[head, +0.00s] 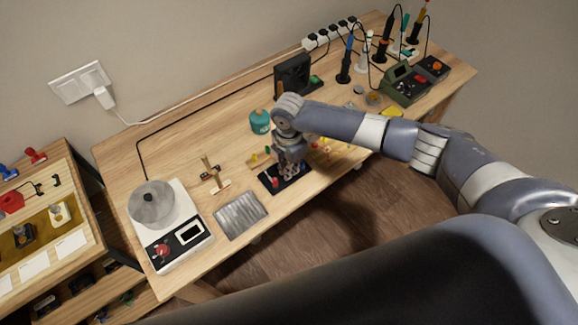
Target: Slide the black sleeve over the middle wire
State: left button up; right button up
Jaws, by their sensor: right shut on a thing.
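My right gripper (288,174) points down over a black pad (298,184) near the front edge of the wooden workbench (170,133). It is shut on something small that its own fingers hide. Small red and light parts show on the pad close around the fingers. I cannot make out the black sleeve or the middle wire at this size, nor whether they touch. My left gripper is not in view.
A teal container (260,122) and a black fan-like unit (293,76) stand behind the gripper. A wooden stand (214,178), a grey ribbed tray (240,215) and a white device with a round metal top (152,204) are to the left. Soldering tools stand at the back right.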

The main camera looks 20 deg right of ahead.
jog(key=shift+f, duration=0.25)
dwell(0.4)
jog(key=o, duration=0.7)
jog(key=shift+o, duration=0.2)
jog(key=o, duration=0.4)
jog(key=shift+r, duration=0.15)
jog(key=shift+r+p, duration=4.35)
jog(key=shift+r, duration=0.05)
